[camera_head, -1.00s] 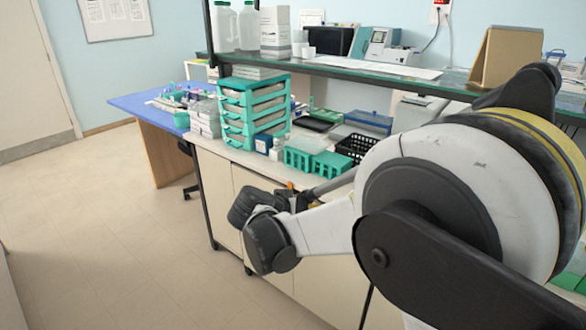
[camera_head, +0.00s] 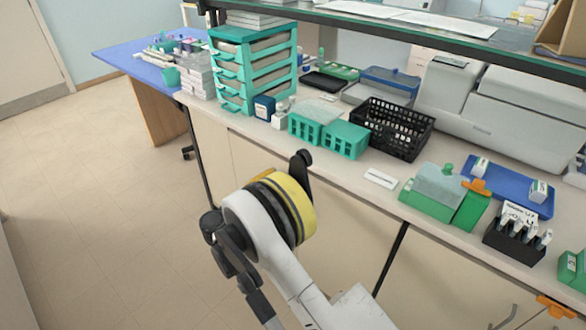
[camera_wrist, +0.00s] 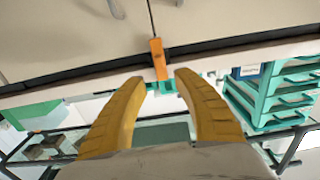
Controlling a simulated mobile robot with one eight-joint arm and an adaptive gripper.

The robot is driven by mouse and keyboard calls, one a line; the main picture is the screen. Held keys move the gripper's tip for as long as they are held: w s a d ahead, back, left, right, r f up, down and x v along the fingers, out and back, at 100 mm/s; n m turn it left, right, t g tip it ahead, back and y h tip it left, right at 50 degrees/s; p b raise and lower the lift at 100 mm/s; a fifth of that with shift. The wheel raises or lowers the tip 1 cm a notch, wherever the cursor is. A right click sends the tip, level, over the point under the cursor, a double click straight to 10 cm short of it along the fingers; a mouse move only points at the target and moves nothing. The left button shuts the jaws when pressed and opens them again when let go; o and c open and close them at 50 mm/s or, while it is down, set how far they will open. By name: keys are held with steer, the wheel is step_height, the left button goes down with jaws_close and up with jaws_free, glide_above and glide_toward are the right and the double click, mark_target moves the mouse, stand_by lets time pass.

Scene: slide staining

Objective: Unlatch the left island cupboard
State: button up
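In the wrist view the cupboard's cream doors (camera_wrist: 80,30) fill the top, with a thin dark gap between them. A small orange latch (camera_wrist: 158,59) sits at the end of that gap, by the dark counter edge. My gripper (camera_wrist: 160,76) has two yellow fingers spread apart with nothing between them. The latch lines up between the fingertips in the picture; I cannot tell the remaining depth, and no contact shows. In the head view the cream cupboard front (camera_head: 345,200) is partly covered by my arm; the left latch and my fingertips cannot be made out there.
Two metal handles (camera_wrist: 117,8) show at the wrist view's top edge. On the counter stand a teal drawer unit (camera_head: 252,75), teal racks (camera_head: 343,140) and a black basket (camera_head: 395,128). Another orange latch (camera_head: 556,307) is at lower right. Floor at left is clear.

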mark_target(292, 167)
steer(key=b+x, duration=0.1)
steer(key=x, duration=0.5)
steer(key=shift+w+d+b, duration=0.2)
steer(key=shift+w+b, duration=0.15)
steer(key=shift+b, duration=0.05)
jaws_close()
